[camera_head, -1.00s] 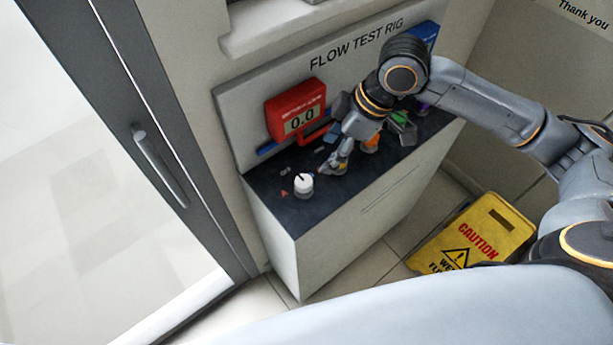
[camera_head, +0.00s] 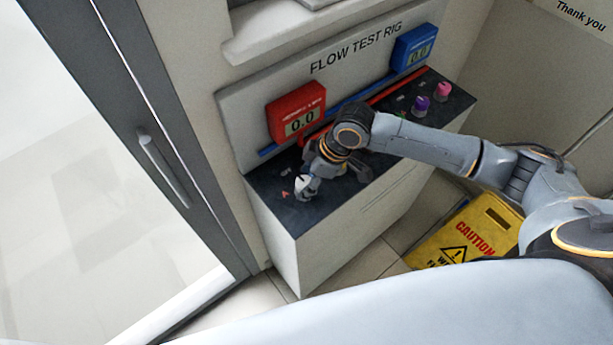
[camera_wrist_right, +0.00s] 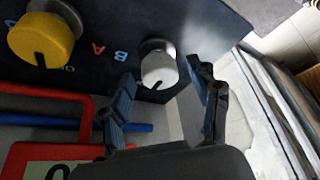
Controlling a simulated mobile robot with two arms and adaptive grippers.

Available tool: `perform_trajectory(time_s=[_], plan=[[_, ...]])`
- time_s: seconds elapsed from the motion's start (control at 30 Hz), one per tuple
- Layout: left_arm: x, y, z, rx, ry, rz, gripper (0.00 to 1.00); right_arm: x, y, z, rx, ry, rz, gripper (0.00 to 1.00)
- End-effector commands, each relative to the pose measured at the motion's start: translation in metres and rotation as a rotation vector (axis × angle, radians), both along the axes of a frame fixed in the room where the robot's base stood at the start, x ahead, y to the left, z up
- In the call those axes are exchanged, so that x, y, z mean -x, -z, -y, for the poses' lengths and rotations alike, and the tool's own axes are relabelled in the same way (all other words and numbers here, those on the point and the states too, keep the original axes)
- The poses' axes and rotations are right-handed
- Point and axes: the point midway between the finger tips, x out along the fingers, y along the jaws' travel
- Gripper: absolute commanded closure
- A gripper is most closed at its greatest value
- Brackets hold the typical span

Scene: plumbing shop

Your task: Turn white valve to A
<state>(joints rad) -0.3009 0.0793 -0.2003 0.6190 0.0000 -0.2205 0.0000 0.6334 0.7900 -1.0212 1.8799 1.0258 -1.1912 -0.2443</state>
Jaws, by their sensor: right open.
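The white valve (camera_head: 301,184) is a round knob at the near left end of the dark rig top. My right gripper (camera_head: 308,190) is at this valve in the head view and partly covers it. In the right wrist view the white valve (camera_wrist_right: 158,66) shows between the spread fingers of my right gripper (camera_wrist_right: 163,72). I cannot tell whether either finger touches it. Its black pointer line points down in that view, toward the rig's back panel. A small red mark (camera_head: 284,193) lies left of the valve in the head view. My left gripper is not in view.
A yellow knob (camera_wrist_right: 45,40) stands beside the white valve in the wrist view, with red A and blue B letters between. Purple (camera_head: 421,103) and pink (camera_head: 442,90) knobs stand farther right. A red gauge (camera_head: 297,112) reads 0.0; a yellow caution sign (camera_head: 465,235) is on the floor.

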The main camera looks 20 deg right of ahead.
Motion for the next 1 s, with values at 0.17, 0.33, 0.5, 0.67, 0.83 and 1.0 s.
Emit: perform_trajectory(time_s=[0.17,0.33,0.5,0.67,0.83,1.0], plan=[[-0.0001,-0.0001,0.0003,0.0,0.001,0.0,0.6,-0.0001,0.0016,-0.0007,0.0,-0.001,0.0,0.38],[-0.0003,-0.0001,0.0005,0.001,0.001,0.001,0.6,-0.0002,0.0014,-0.0006,0.0,0.0,0.0,0.53],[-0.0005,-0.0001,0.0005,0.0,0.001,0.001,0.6,-0.0001,0.0013,-0.0005,0.0,0.0,0.0,0.87],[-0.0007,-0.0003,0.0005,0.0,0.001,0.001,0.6,-0.0001,0.0012,-0.0005,0.0,-0.002,0.0,0.93],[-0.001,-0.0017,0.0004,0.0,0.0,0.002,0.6,-0.0006,0.0008,-0.0002,0.0,-0.026,0.0,0.93],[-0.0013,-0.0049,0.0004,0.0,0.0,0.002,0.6,-0.0013,0.0001,-0.0002,-0.001,-0.099,-0.001,0.93]])
